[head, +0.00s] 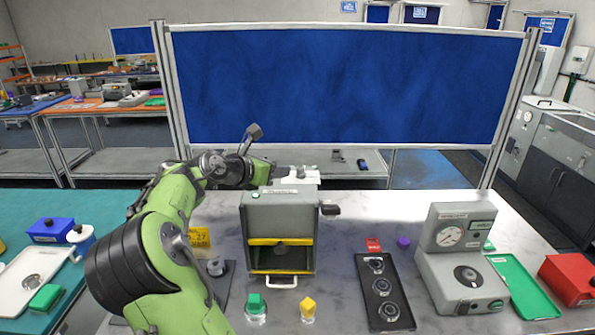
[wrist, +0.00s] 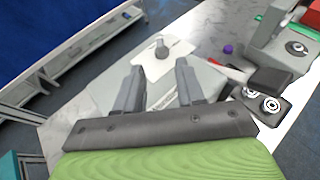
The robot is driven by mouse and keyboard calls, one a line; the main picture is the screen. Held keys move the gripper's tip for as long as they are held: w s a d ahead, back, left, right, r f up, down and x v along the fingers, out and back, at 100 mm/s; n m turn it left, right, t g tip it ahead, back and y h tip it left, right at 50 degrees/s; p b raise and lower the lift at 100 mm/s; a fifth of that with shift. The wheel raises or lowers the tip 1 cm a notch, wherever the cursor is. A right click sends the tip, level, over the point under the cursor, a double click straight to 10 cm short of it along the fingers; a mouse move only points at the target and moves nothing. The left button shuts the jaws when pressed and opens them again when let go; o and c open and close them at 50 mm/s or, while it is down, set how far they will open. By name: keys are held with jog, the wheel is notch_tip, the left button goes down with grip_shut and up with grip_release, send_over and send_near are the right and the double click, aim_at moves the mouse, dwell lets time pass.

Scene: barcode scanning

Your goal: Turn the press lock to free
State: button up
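The press (head: 280,215) is a grey box with yellow bars across its open front, standing mid-table. A white plate (head: 308,176) with a small upright grey knob (wrist: 162,50) is at its top rear; this knob may be the lock, but no marking is readable. A dark handle (head: 330,210) sticks out of the press's right side and also shows in the wrist view (wrist: 270,81). My gripper (wrist: 157,70) is open and empty above the press top. Its two fingers are apart, with the knob beyond them, untouched. In the head view the fingertips are hard to make out.
A gauge unit (head: 461,262) stands at the right, by a green tray (head: 525,288) and a red box (head: 567,280). A black panel with round dials (head: 384,290), a green-topped jar (head: 256,308) and a yellow-topped jar (head: 308,309) are in front. A blue screen stands behind.

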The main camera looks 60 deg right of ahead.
aim_at(299, 168)
jog(key=x, duration=1)
jog(key=shift+d+f, duration=0.2)
grip_shut()
